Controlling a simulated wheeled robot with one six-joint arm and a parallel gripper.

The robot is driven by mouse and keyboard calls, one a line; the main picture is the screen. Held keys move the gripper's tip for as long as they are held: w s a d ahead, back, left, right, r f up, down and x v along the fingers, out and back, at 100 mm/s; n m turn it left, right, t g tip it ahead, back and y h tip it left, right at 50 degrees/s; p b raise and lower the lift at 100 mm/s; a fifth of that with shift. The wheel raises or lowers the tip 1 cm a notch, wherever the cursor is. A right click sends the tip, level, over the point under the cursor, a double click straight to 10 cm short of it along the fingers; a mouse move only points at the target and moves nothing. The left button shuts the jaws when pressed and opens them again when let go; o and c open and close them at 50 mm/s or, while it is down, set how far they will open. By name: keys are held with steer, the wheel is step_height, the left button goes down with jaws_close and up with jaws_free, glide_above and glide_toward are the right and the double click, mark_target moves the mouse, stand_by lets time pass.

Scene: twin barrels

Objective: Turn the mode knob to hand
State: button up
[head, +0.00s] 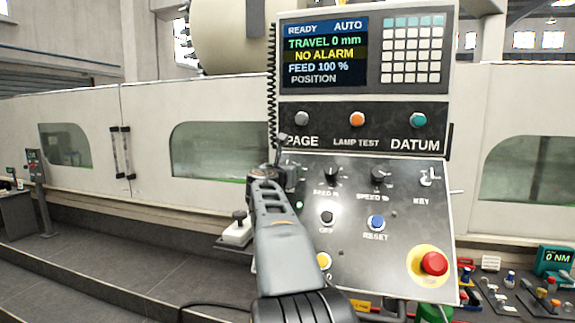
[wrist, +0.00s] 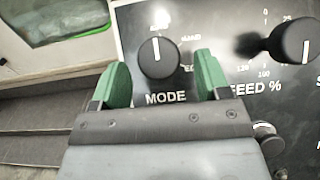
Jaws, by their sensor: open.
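The mode knob (wrist: 159,57) is a round black knob on the dark control panel, above the printed word MODE. Its white pointer line points almost straight up. A HAND label (wrist: 190,37) is printed to its upper right. My gripper (wrist: 161,68) has green fingers, open and empty, one on each side of the knob in the wrist view. I cannot tell whether they reach around it; no contact shows. In the head view, my gripper (head: 279,152) covers the panel's left side and mostly hides the mode knob. The display (head: 324,53) reads READY, AUTO and NO ALARM.
The feed knob (head: 332,175) and speed knob (head: 378,177) are to the right. Below are a black OFF button (head: 326,218), blue RESET button (head: 376,222) and red stop button (head: 434,263). A black coiled cable (head: 271,90) hangs along the panel's left edge.

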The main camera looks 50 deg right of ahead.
steer(key=shift+p+x, duration=0.3)
steer(key=shift+x, duration=1)
steer(key=shift+c, duration=0.3)
steer(key=c, duration=0.8)
steer(key=shift+c, duration=0.2)
